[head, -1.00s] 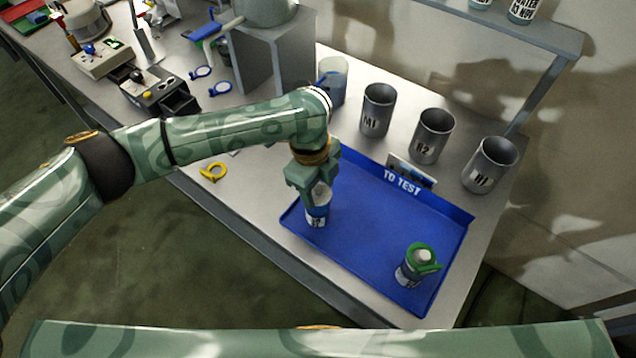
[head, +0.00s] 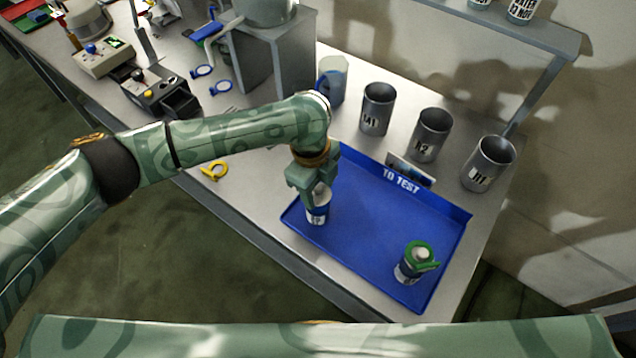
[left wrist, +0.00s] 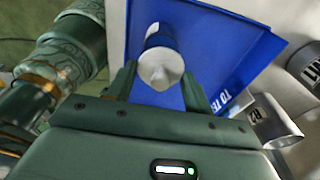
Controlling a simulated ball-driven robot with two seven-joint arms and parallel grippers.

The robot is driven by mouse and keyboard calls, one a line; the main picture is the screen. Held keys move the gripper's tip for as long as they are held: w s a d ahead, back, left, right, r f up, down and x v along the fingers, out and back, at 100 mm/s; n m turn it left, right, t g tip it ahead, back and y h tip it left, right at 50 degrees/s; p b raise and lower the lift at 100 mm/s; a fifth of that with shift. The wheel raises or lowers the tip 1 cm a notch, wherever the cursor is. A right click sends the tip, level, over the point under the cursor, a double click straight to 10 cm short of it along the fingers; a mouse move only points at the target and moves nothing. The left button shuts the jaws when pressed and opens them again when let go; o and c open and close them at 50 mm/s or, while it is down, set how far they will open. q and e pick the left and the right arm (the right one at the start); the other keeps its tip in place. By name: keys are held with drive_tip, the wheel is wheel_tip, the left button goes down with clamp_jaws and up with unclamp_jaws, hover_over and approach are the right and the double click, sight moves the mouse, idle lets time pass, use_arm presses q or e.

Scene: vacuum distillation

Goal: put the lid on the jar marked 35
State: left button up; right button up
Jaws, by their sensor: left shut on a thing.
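A small jar (head: 317,217) with a white and blue label stands upright at the left corner of the blue tray (head: 372,246); its number is too small to read surely. My left gripper (head: 316,192) points down over this jar, shut on a pale, pointed lid (left wrist: 160,68) at its top. In the left wrist view the lid sits between the fingers, in line with the jar (left wrist: 158,36). I cannot tell whether lid and jar touch. A second jar (head: 408,272) with a green ringed top (head: 422,255) stands at the tray's right end. My right gripper is out of view.
Three grey metal cups (head: 377,110), (head: 431,135), (head: 489,163) stand behind the tray. A clear beaker (head: 333,80) is behind my left wrist. The tray's middle is clear.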

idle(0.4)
use_arm(q)
drive_tip(key=o, duration=1.5)
drive_tip(key=shift+r, duration=0.1)
wheel_tip(320, 180, up, 7)
drive_tip(key=p, duration=0.8)
drive_tip(key=shift+p, duration=0.3)
